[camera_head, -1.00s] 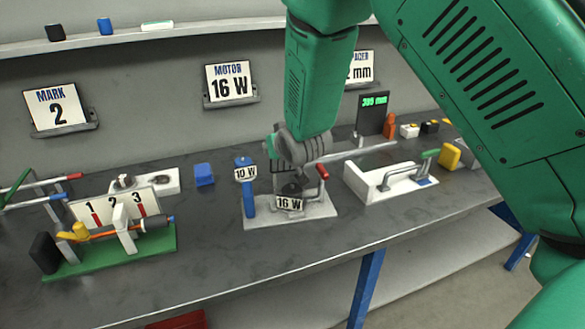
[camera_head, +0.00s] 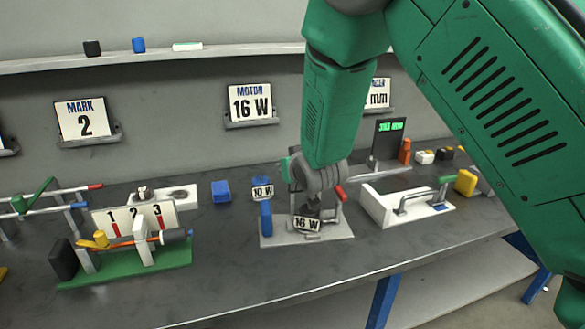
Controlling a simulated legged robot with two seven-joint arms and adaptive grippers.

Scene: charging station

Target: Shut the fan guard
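A grey base plate (camera_head: 338,232) at the middle of the bench carries a small fixture with a plate marked 16 W (camera_head: 307,224), a red-tipped lever (camera_head: 340,194) and a blue upright (camera_head: 266,218) near a 10 W tag (camera_head: 262,192). I cannot clearly make out the fan guard or its position; part of the fixture is hidden by my arm. My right gripper (camera_head: 308,205) points down over the fixture, behind the 16 W plate. Its fingers are mostly hidden, so opening and contact cannot be told. My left gripper is out of view.
A green-based fixture marked 1 2 3 (camera_head: 135,270) stands at left. A white tray with a handle (camera_head: 405,212) and a yellow block (camera_head: 466,182) stand at right. A blue block (camera_head: 221,191) lies behind. A MOTOR 16 W sign (camera_head: 251,104) hangs above. The front bench strip is clear.

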